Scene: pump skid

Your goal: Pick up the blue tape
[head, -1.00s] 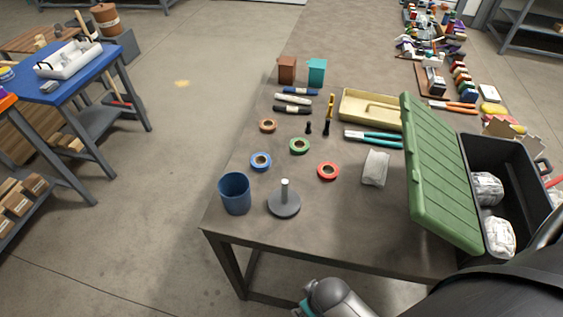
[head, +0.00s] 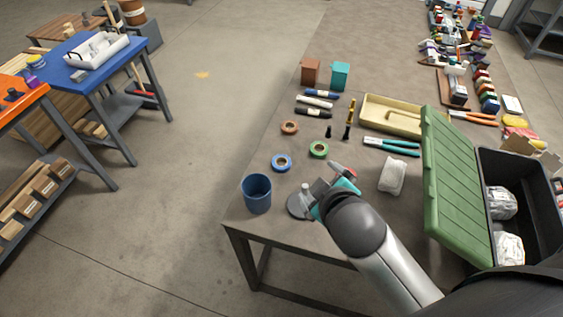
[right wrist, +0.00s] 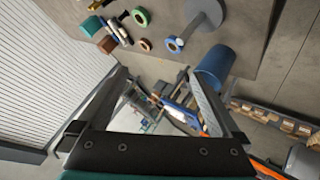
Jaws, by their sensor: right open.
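The blue tape (head: 281,168) is a small roll lying flat on the grey table, left of the green tape (head: 318,156) and behind the blue cup (head: 257,200). It also shows near the top middle of the right wrist view (right wrist: 168,43). My right gripper (head: 328,191) is over the table's front part, right of the blue tape and apart from it. My left gripper is not in view.
A brown tape roll (head: 289,127) and several marker pens (head: 313,112) lie farther back. A white packet (head: 392,176), pliers (head: 391,146), a tan tray (head: 390,116) and an open green-lidded case (head: 455,190) stand to the right. The table's left edge is near the cup.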

